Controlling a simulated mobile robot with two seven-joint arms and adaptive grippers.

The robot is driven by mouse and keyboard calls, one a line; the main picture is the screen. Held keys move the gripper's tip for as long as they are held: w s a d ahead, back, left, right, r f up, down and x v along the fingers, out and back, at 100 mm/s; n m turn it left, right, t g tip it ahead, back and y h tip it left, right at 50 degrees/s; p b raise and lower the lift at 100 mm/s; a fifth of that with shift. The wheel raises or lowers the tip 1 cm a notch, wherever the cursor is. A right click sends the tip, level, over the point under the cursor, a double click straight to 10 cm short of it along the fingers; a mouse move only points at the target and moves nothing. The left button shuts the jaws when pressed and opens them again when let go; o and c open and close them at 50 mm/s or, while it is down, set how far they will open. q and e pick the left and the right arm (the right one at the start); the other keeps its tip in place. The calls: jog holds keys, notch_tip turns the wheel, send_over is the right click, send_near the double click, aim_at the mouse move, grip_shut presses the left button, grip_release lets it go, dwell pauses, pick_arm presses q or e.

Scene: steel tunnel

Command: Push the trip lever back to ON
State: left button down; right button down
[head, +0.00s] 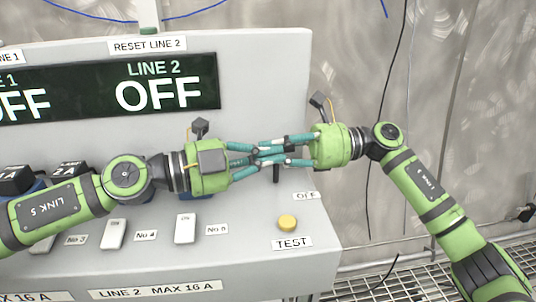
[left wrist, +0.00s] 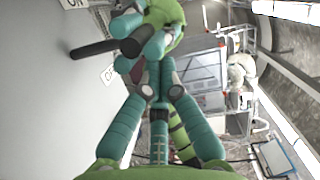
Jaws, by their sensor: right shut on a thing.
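A dark trip lever (head: 276,173) points down on the right of the grey panel, close to a small OFF label (head: 305,196). Its upper part is hidden behind teal fingers. In the left wrist view a dark lever (left wrist: 92,48) sticks out from the panel to the fingers of my right gripper (left wrist: 135,40). My right gripper (head: 285,154) comes from the right and is shut on the lever. My left gripper (head: 254,160) comes from the left, its fingertips drawn together next to the right gripper's fingers. Whether they touch is unclear.
A display (head: 160,90) reads LINE 2 OFF. Below are white switches (head: 185,229) and a yellow TEST button (head: 287,223). A RESET LINE 2 label (head: 147,46) is on top. Cables (head: 388,100) hang on the right wall, above a grating floor (head: 400,277).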

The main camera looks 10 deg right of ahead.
pick_arm(q)
jog(key=shift+w, duration=0.2)
pick_arm(e)
jog(key=shift+r, duration=0.35)
